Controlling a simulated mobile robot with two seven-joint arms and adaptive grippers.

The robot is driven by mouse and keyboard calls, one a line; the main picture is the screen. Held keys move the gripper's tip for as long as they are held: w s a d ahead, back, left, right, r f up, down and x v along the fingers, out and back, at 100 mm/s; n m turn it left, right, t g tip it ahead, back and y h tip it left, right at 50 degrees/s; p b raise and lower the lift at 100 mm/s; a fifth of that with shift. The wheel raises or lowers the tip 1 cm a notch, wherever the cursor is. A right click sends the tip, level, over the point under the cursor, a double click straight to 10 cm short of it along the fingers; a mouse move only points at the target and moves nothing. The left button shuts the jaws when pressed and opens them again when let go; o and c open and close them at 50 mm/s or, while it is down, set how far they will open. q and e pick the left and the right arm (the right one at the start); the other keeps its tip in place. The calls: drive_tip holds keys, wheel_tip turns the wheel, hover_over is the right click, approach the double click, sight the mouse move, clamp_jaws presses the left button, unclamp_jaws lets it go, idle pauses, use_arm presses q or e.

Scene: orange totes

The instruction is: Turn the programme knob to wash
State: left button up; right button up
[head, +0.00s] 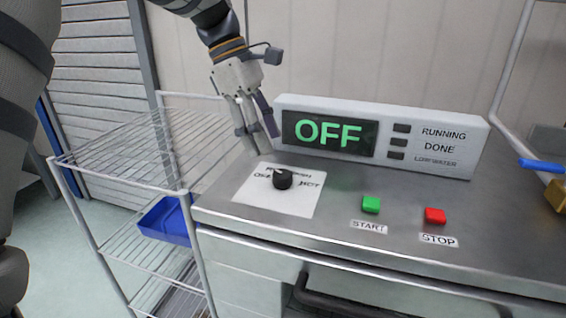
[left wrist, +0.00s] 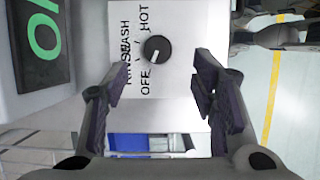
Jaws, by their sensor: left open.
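The programme knob (head: 282,179) is a round black dial on a white label plate (head: 302,203) at the left of the steel top. Its white mark points toward OFF; the plate also reads RINSE, WASH and HOT. The display (head: 328,134) shows OFF in green. My left gripper (head: 257,142) is open and empty, behind and left of the knob, fingers pointing down. In the left wrist view the knob (left wrist: 157,49) appears beyond the two spread fingers (left wrist: 162,80), apart from them. My right gripper is not in view.
A green START button (head: 371,204) and a red STOP button (head: 435,215) sit right of the knob. The white display housing (head: 440,112) stands along the back. A wire rack (head: 140,146) with a blue tray (head: 166,222) stands left. Space above the knob is clear.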

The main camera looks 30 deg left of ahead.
sight(282, 173)
use_arm(q)
drive_tip(key=x, duration=0.7)
drive_tip(key=shift+w+f, duration=0.1)
drive_tip(key=shift+f, duration=0.15)
drive_tip(key=shift+c, duration=0.2)
drive_tip(key=c, duration=1.1)
